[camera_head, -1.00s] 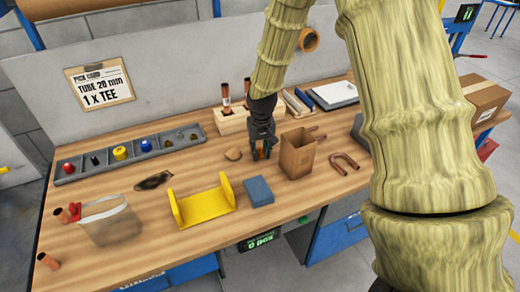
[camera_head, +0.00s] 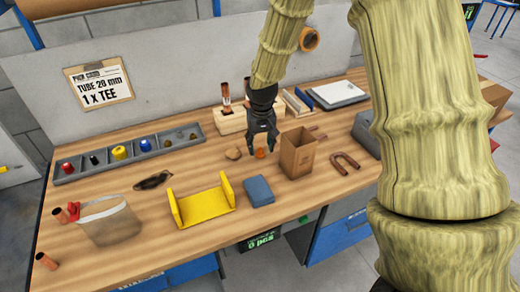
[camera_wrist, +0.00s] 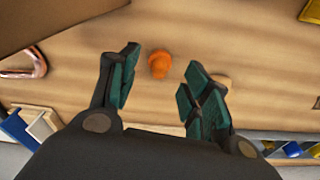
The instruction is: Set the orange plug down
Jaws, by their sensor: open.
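The orange plug (camera_head: 260,153) rests on the wooden bench, left of the cardboard box. It also shows in the wrist view (camera_wrist: 159,64), just beyond and between my fingertips. My gripper (camera_head: 262,146) is open above and around the plug's place, with no finger seen touching it. In the wrist view my gripper's two teal-padded fingers (camera_wrist: 157,85) are spread apart and empty.
A brown cardboard box (camera_head: 297,155) stands close on the right of my gripper. A small tan lump (camera_head: 233,153) lies close on the left. A blue block (camera_head: 258,190) and a yellow bracket (camera_head: 203,206) lie nearer the front. A wooden block with copper tubes (camera_head: 233,120) stands behind.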

